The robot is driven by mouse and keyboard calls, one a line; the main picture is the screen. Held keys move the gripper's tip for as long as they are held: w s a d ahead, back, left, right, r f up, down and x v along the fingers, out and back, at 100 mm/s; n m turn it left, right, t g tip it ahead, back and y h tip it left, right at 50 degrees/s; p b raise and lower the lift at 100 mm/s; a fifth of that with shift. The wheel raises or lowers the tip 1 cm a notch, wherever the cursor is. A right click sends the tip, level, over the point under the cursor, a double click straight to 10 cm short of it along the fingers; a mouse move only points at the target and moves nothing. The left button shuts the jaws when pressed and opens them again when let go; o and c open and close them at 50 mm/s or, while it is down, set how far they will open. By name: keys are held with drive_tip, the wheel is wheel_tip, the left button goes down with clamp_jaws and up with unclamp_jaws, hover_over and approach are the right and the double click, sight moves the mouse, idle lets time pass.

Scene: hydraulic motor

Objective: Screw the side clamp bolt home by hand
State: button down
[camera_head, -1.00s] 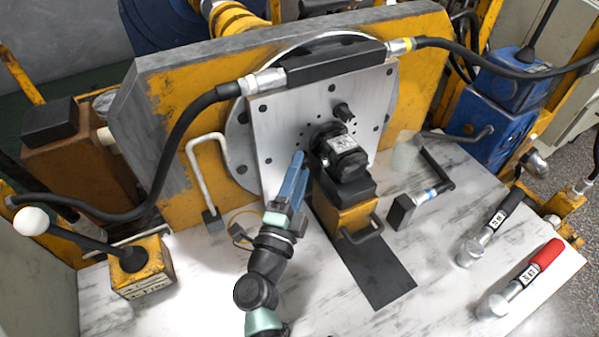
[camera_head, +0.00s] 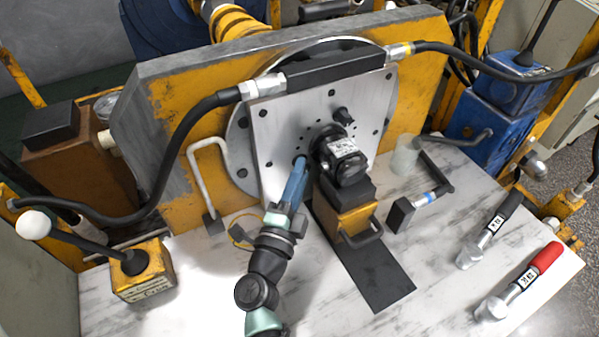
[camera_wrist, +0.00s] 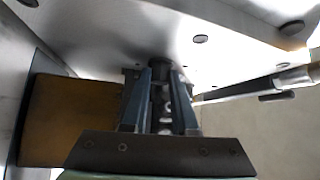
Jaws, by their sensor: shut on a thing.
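My gripper (camera_head: 299,166) reaches up from the bottom of the head view, with its blue fingers against the pale plate (camera_head: 272,130), just left of the black motor (camera_head: 342,157). In the wrist view my gripper (camera_wrist: 160,82) is shut on a dark bolt (camera_wrist: 158,72). The bolt stands between the two fingers, and its far end meets the pale plate (camera_wrist: 120,35). The fingers hide the bolt in the head view. How deep it sits in the plate cannot be told.
A yellow support block (camera_head: 343,213) stands under the motor, close right of my gripper. A bent pale handle (camera_head: 203,165) is to the left. A lever box (camera_head: 142,270), a black-handled tool (camera_head: 490,228) and a red-handled tool (camera_head: 525,278) are on the marbled bench, whose front is bare.

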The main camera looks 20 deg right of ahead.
drive_tip(key=m+g+p, duration=0.1)
drive_tip(key=p, duration=0.2)
drive_tip(key=m+p, duration=0.1)
drive_tip(key=p, duration=0.3)
drive_tip(key=shift+r+g+y, duration=0.25)
drive_tip(key=shift+g+y, duration=0.15)
drive_tip(key=shift+f, duration=0.1)
drive_tip(key=c, duration=0.7)
unclamp_jaws()
drive_tip(key=p+v, duration=0.2)
drive_tip(key=v, duration=1.1)
